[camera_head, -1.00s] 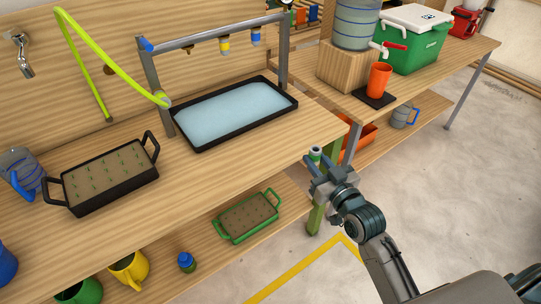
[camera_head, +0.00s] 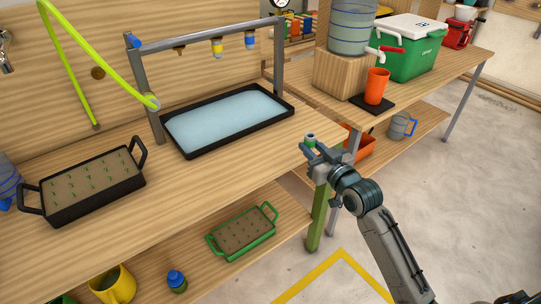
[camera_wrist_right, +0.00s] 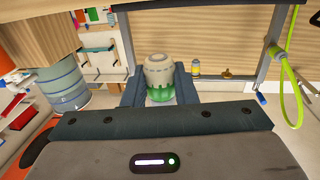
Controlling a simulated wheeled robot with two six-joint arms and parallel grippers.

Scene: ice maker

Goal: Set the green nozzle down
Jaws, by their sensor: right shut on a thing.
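The green nozzle (camera_wrist_right: 159,82) has a pale, whitish upper part and a green lower part. It stands between the two fingers of my right gripper (camera_wrist_right: 160,92) in the right wrist view. In the head view my right gripper (camera_head: 312,148) is shut on the nozzle (camera_head: 310,140), which shows small at the fingertips, near the right front corner of the wooden table (camera_head: 230,165). I cannot tell whether the nozzle touches the table. My left gripper is not in view.
A black tray of water (camera_head: 226,122) stands under a grey frame (camera_head: 205,38) with several hanging nozzles. A black seedling tray (camera_head: 90,190) is at the left. A green seedling tray (camera_head: 242,232) and a blue-topped nozzle (camera_head: 177,280) are on the lower shelf. An orange cup (camera_head: 376,86) stands on the right table.

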